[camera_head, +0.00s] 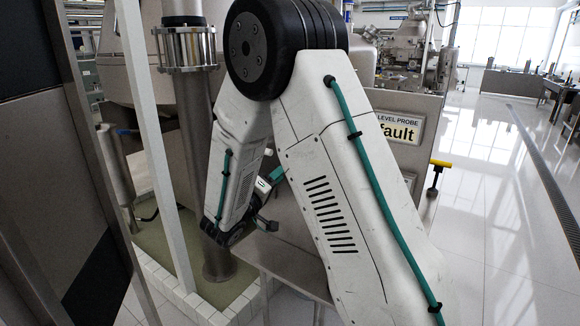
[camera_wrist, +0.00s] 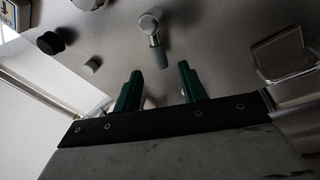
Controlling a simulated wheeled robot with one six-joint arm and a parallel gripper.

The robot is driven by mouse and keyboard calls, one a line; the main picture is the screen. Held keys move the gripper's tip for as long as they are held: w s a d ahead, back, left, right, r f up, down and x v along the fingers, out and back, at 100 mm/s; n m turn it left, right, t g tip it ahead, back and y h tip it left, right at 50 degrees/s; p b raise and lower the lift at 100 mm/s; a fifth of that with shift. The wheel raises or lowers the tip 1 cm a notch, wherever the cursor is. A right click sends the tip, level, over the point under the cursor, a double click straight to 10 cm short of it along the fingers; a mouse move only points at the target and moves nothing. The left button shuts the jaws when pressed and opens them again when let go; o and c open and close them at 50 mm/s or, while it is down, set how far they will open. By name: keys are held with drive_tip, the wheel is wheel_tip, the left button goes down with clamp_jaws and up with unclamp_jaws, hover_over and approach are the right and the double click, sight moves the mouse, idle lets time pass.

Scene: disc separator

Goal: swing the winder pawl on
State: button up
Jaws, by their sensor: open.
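My gripper (camera_wrist: 160,84) is open, with its two green fingers apart and nothing between them. A grey metal panel (camera_wrist: 215,45) faces it in the wrist view. A shiny fitting with a round head and a short stem (camera_wrist: 150,26) stands on the panel, ahead of the gap between the fingers and apart from them. It may be the winder pawl, but I cannot tell for sure. In the head view, my own arm covers much of the middle, and no pawl can be made out there.
On the panel are a black knob (camera_wrist: 51,42), a small grey stub (camera_wrist: 92,65) and, to the right, a bent metal bracket (camera_wrist: 283,62). In the head view, a steel column (camera_head: 195,130) stands left of my arm, and a "fault" sign (camera_head: 402,129) is on the right.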

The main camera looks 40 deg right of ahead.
drive_tip(key=x, duration=0.5)
drive_tip(key=shift+d, duration=0.4)
clamp_jaws()
